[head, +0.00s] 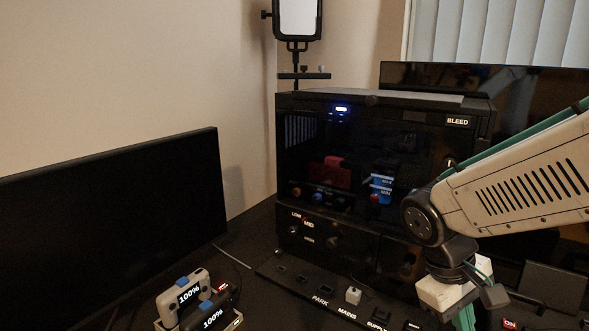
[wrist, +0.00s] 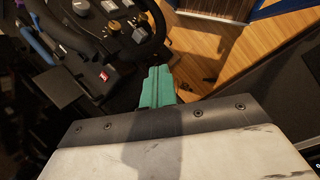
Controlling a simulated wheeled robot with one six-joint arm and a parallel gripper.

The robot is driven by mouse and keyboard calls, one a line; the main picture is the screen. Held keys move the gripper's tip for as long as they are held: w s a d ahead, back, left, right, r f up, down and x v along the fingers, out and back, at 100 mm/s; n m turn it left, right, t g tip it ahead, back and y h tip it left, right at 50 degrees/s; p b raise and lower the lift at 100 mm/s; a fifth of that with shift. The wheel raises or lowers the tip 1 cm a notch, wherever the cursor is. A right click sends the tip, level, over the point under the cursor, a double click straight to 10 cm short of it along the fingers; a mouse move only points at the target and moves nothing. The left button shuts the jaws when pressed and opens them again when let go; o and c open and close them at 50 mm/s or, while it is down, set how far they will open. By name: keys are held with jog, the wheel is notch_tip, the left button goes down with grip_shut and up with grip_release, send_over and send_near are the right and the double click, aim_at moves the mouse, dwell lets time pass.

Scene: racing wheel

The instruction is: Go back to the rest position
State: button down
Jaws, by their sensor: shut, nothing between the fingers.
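My gripper shows in the wrist view as green fingers (wrist: 157,88) pressed together, with nothing between them. They point past the racing wheel (wrist: 108,35), whose dark rim and knobs are at the upper left of that view. In the head view my arm comes in from the right and bends down at a dark joint. My gripper (head: 465,318) hangs at the bottom edge there, partly cut off, in front of the black cabinet's lower right side.
A black cabinet (head: 350,170) marked BLEED stands at the back. A panel with switches (head: 353,296) runs along its foot. A dark monitor (head: 110,210) is at left, and devices reading 100% (head: 190,295) stand at the bottom. Wooden floor (wrist: 210,50) shows beyond my fingers.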

jog(key=s+r+m+t+y, duration=0.3)
jog(key=s+r+m+y, duration=0.1)
jog(key=s+r, duration=0.4)
jog(key=shift+s+a, duration=0.3)
jog(key=shift+s, duration=0.25)
